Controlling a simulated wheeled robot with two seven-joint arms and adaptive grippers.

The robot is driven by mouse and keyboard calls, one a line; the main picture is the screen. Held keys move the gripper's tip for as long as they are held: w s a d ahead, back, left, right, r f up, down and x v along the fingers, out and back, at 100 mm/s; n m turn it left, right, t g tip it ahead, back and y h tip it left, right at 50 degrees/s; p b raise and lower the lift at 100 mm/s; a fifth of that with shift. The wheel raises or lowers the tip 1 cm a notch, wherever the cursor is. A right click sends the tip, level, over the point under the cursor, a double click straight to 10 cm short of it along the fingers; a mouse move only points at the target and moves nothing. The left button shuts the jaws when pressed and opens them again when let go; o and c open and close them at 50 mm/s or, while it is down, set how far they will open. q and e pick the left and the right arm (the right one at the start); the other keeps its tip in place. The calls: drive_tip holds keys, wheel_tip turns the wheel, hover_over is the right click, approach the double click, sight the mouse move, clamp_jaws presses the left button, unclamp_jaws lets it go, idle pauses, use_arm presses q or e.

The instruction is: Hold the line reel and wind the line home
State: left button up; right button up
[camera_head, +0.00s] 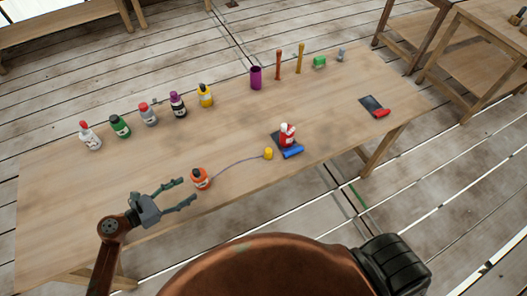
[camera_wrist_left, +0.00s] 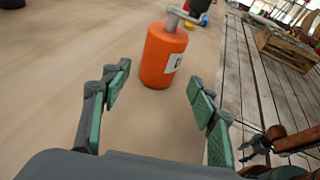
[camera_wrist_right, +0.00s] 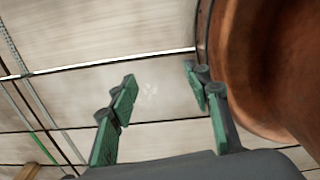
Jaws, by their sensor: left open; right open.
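The orange line reel (camera_head: 201,179) stands upright near the table's front edge, with a pale label and a grey crank on top in the left wrist view (camera_wrist_left: 164,55). A thin purplish line (camera_head: 232,162) runs from it across the table to a small yellow piece (camera_head: 268,154). My left gripper (camera_head: 187,191) is open just left of the reel, its fingers pointing at it. In the left wrist view the reel stands ahead, between and beyond the open fingertips (camera_wrist_left: 159,75). My right gripper (camera_wrist_right: 160,75) is open and empty above the floor; the head view does not show it.
A red-and-white bottle (camera_head: 287,135) and a blue item (camera_head: 292,151) are by a dark mat right of the yellow piece. Several bottles (camera_head: 148,114) line the back left. A purple cup (camera_head: 256,78) and a red item (camera_head: 382,112) lie farther right. The front left tabletop is clear.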

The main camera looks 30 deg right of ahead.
sight(198, 183)
use_arm(q)
drive_tip(key=b+x, duration=0.1)
drive_tip(key=x, duration=0.4)
drive_tip(key=shift+a, duration=0.1)
drive_tip(key=shift+x, duration=0.8)
drive_tip(key=shift+b, duration=0.3)
drive_tip(key=shift+c, duration=0.7)
drive_tip(key=c, duration=0.6)
use_arm(e)
drive_tip(key=shift+w+a+f, duration=0.2)
drive_tip(key=shift+w+f, duration=0.15)
drive_tip(key=shift+f, duration=0.4)
drive_tip(key=shift+w+d, duration=0.1)
drive_tip(key=shift+d, duration=0.15)
